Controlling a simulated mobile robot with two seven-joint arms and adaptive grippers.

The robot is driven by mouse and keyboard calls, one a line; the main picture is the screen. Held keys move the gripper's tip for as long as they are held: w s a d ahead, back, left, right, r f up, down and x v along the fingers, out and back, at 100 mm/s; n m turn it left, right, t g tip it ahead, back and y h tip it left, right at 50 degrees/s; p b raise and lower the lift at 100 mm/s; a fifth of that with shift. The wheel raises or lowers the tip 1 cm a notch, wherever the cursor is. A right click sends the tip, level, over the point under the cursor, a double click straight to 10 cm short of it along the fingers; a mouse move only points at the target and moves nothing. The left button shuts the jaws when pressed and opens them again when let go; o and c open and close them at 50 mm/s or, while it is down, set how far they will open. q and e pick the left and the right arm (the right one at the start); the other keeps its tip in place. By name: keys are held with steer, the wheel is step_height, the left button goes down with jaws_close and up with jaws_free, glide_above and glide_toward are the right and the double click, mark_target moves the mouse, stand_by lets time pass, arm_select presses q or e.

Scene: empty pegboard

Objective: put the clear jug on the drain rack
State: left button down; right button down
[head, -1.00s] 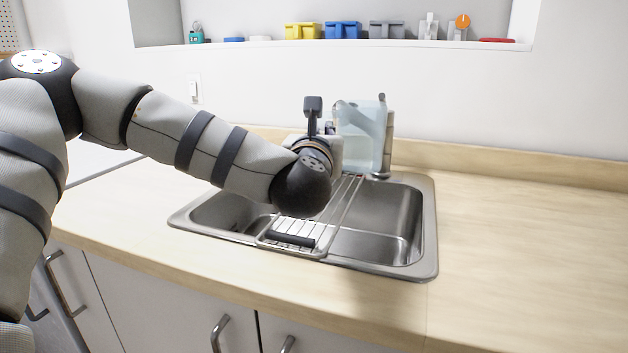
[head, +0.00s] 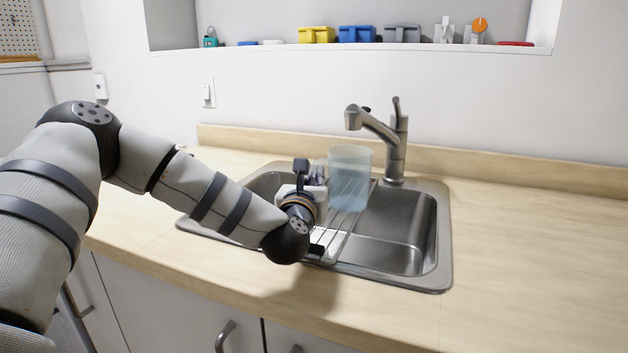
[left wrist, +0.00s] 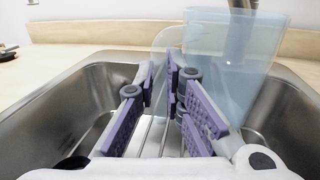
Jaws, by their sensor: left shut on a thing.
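The clear jug (head: 350,180), pale blue and see-through, is upright above the wire drain rack (head: 346,224) that spans the sink. Its base appears at or close to the rack wires; I cannot tell whether it touches. My left gripper (head: 318,177) is on the jug's left side. In the left wrist view the purple-padded fingers (left wrist: 163,88) are closed around the jug's clear handle, with the jug's body (left wrist: 228,65) to the right. The rack's wires (left wrist: 154,137) show beneath the fingers. My right gripper is not in view.
The steel faucet (head: 395,150) stands behind the jug, its spout reaching left above it. Sink basins (head: 405,225) lie on both sides of the rack. The wooden counter (head: 540,250) to the right is clear. A wall shelf (head: 450,48) holds several small objects.

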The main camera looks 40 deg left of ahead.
arm_select(q)
steer(key=c, duration=1.7)
jaws_free()
steer(key=shift+f, duration=0.15)
